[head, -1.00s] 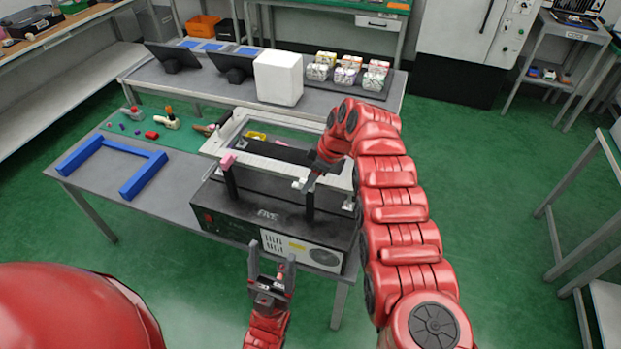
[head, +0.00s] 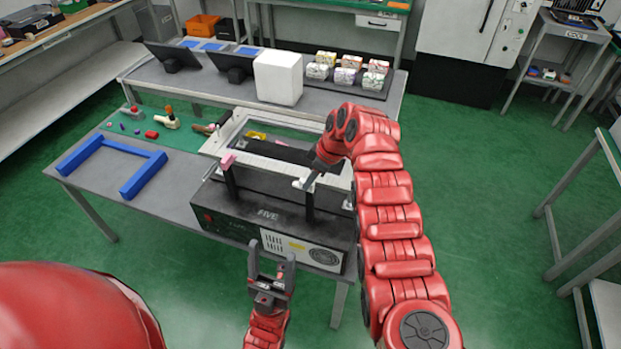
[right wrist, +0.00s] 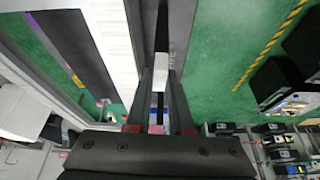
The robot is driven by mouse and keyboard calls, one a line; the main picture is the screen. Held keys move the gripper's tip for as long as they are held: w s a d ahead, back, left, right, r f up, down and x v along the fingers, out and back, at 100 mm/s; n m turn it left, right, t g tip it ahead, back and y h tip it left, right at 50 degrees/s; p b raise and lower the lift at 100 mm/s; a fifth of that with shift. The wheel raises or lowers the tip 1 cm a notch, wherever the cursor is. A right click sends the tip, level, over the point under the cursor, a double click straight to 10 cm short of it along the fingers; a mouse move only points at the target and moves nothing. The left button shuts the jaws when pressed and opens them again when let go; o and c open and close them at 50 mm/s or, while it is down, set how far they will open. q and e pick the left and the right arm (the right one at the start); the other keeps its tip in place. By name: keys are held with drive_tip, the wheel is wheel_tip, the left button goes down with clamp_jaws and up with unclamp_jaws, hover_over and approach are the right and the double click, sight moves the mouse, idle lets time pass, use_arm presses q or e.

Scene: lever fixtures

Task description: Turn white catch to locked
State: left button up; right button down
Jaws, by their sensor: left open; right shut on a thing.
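The white catch (head: 303,184) sits at the top of the right black post (head: 309,205) on a black box fixture (head: 262,220). My right gripper (head: 309,178) reaches it from above and is shut on it. In the right wrist view the white catch (right wrist: 161,66) shows as a pale block between the two dark fingers (right wrist: 161,85). A pink catch (head: 227,160) tops the left black post (head: 230,182). My left gripper (head: 271,273) is open and empty, in front of the box's front face. The catch's pivot is largely hidden by my right gripper.
A white frame (head: 232,130) lies behind the box. A blue bracket (head: 145,174) and small parts on a green mat (head: 140,120) lie to the left. A white block (head: 278,78) stands on the bench behind.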

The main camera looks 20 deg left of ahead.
drive_tip(key=shift+r, duration=0.1)
drive_tip(key=shift+m+t, duration=0.3)
drive_tip(key=shift+m, duration=1)
drive_tip(key=m+b, duration=0.1)
drive_tip(key=m+t, duration=0.1)
drive_tip(key=m+b, duration=0.1)
drive_tip(key=shift+a+f+m+t+h+b, duration=0.1)
drive_tip(key=shift+f+m+t+h+b, duration=0.2)
drive_tip(key=shift+t+h+b, duration=0.1)
drive_tip(key=m+h+b, duration=0.1)
drive_tip(key=m+b, duration=0.1)
drive_tip(key=m, duration=0.1)
drive_tip(key=m+t+h+b, duration=0.1)
drive_tip(key=m+b, duration=0.2)
drive_tip(key=shift+b, duration=0.35)
drive_tip(key=m+h+b, duration=0.1)
drive_tip(key=m+b, duration=0.1)
drive_tip(key=m, duration=0.1)
drive_tip(key=shift+r+t+b, duration=0.15)
drive_tip(key=shift+t+b, duration=0.15)
drive_tip(key=shift+t, duration=0.1)
drive_tip(key=shift+r+m+h+b, duration=0.1)
drive_tip(key=shift+m+h+b, duration=0.2)
drive_tip(key=shift+m+b, duration=0.45)
drive_tip(key=shift+m, duration=0.35)
